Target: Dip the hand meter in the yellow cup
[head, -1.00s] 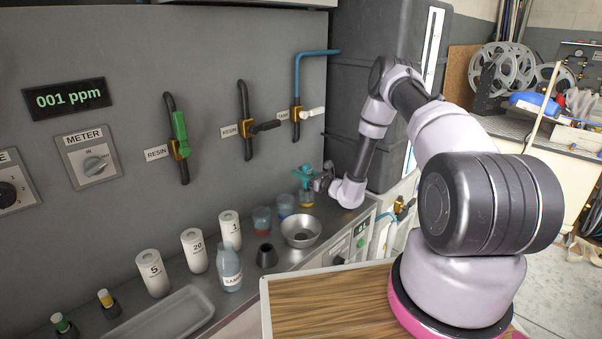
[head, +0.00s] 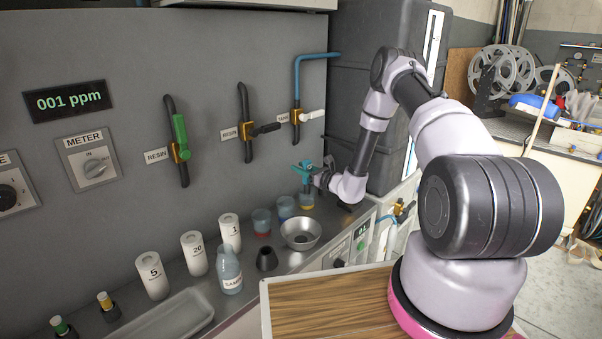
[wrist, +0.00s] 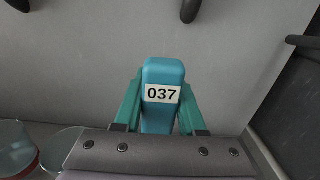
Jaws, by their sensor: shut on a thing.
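The hand meter (wrist: 163,95) is a blue block with a white panel reading 037. My gripper (wrist: 160,110) is shut on it, with one teal finger on each side. In the head view my gripper (head: 308,172) holds the meter (head: 303,168) above the yellow cup (head: 307,201), a small clear cup with yellow at its bottom. The meter's lower end is too small there to tell whether it is inside the cup or just above it. The yellow cup is hidden in the wrist view.
A red-bottomed cup (head: 262,222) and a blue cup (head: 286,207) stand left of the yellow one. A metal bowl (head: 300,233) and a dark cone (head: 267,258) are in front. The wall with valves is behind, a dark cabinet (head: 350,120) to the right.

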